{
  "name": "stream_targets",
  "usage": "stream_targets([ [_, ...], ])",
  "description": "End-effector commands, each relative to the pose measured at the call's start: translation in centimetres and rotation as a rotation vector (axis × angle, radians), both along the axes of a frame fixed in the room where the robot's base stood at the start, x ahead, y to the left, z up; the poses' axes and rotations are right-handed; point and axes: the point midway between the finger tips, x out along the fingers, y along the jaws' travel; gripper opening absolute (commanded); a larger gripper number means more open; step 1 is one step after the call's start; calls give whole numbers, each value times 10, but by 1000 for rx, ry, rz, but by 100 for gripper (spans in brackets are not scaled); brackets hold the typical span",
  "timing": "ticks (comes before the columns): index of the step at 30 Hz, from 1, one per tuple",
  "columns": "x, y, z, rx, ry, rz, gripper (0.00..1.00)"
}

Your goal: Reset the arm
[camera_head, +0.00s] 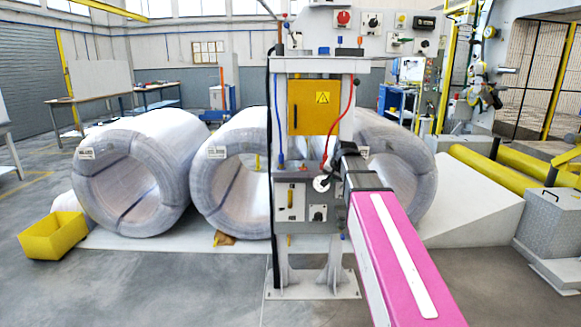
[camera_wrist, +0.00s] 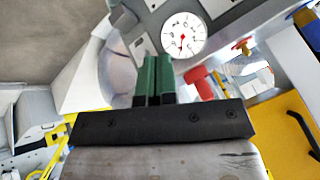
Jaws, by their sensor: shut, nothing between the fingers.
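My arm (camera_head: 395,245), pink with a white stripe, reaches from the lower right up to the front of a control stand (camera_head: 312,68) in the head view. My gripper (camera_wrist: 154,68) has two green fingers lying side by side, shut with nothing between them. In the wrist view the fingers point toward the stand's panel, below and left of a round white gauge (camera_wrist: 184,36). A red knob (camera_wrist: 199,83) sits just right of the fingers. I cannot tell whether the fingertips touch the panel. In the head view my arm's dark end covers part of the stand's lower right.
Large wrapped coils (camera_head: 120,170) stand in a row behind the stand. A yellow bin (camera_head: 53,235) is on the floor at left. Yellow rollers (camera_head: 490,170) and a grey box (camera_head: 552,225) are at right. A blue cable (camera_head: 278,120) and red cable (camera_head: 341,125) hang on the stand. The left foreground floor is clear.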

Motion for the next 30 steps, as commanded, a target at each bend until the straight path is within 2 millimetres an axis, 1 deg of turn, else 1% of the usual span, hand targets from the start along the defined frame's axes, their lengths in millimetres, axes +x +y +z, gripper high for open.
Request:
stream_targets([
  [1, -15, -1, -25, -18, 33, 17, 0],
  [3, -31, -3, -54, -44, 74, 42, 0],
  [5, -44, -4, -77, -68, 108, 65, 0],
  [6, -54, -5, -93, -81, 131, 81, 0],
  [8, -69, -7, -115, -101, 167, 104, 0],
  [9, -80, -8, -130, -115, 190, 121, 0],
  [11, -96, -9, -151, -134, 225, 146, 0],
  [15, -136, -13, -197, -175, 307, 208, 0],
  [17, -154, -14, -216, -191, 344, 234, 0],
  [21, -197, -18, -254, -224, 425, 298, 0],
  [24, -224, -20, -275, -242, 475, 341, 0],
  [27, -244, -22, -290, -255, 511, 372, 0],
  [30, -256, -23, -299, -262, 534, 393, 0],
])
